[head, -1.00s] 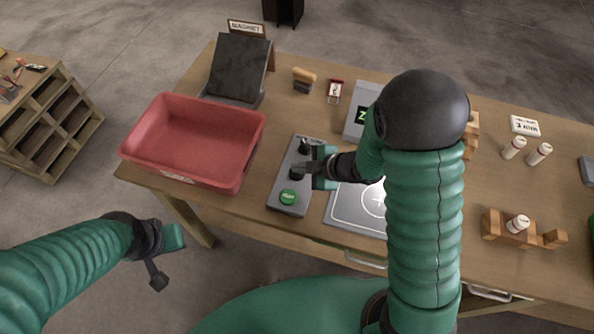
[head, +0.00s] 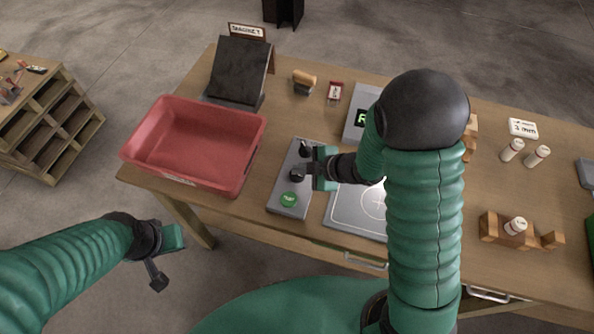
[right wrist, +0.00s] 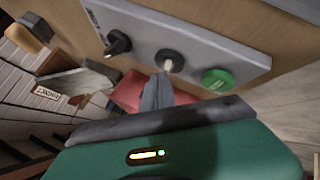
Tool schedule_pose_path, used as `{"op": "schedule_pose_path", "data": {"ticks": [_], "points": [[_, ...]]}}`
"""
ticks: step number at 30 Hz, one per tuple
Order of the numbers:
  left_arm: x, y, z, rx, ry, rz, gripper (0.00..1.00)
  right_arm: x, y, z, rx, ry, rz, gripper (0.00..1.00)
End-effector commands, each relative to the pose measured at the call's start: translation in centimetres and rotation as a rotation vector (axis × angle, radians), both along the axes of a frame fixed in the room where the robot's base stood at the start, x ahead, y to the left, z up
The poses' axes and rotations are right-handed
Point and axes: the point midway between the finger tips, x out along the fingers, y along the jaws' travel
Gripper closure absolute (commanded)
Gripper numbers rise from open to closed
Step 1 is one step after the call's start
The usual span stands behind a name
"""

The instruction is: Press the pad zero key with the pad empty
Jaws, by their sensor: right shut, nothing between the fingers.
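The grey control box (head: 289,182) has two dark knobs and a green button (head: 289,199). In the right wrist view the box (right wrist: 190,45) shows a black knob (right wrist: 117,42), a middle knob with a pale tip (right wrist: 170,60) and the green button (right wrist: 217,80). The flat grey pad (head: 343,211) lies right of the box; its visible part is bare and my right arm covers the rest. My right gripper (head: 304,171) is shut and empty at the middle knob; contact is unclear. Its fingers show in the right wrist view (right wrist: 157,93). My left gripper (head: 157,262) hangs off the table's front.
A red bin (head: 195,150) stands left of the box. A grey display (head: 357,121) with green characters is partly behind my right arm.

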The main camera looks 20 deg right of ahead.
Motion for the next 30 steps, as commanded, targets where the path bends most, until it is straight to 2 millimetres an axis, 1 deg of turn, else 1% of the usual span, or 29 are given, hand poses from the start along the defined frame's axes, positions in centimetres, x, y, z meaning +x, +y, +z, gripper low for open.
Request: {"op": "schedule_pose_path", "data": {"ticks": [1, 11, 25, 27, 30], "points": [[0.0, 0.0, 0.4, 0.000, 0.000, 0.000, 1.00, 0.0, 0.0, 0.4, 0.000, 0.000, 0.000, 1.00], [0.0, 0.0, 0.5, 0.000, 0.000, 0.000, 1.00, 0.0, 0.0, 0.5, 0.001, 0.000, 0.001, 1.00], [0.0, 0.0, 5.0, 0.000, 0.000, 0.000, 1.00, 0.0, 0.0, 5.2, 0.000, -0.001, 0.001, 1.00], [0.0, 0.0, 5.4, 0.000, 0.000, 0.000, 1.00, 0.0, 0.0, 5.5, 0.000, -0.001, 0.001, 1.00], [0.0, 0.0, 5.3, 0.000, 0.000, 0.000, 1.00, 0.0, 0.0, 5.4, 0.000, 0.000, 0.002, 1.00]]}}
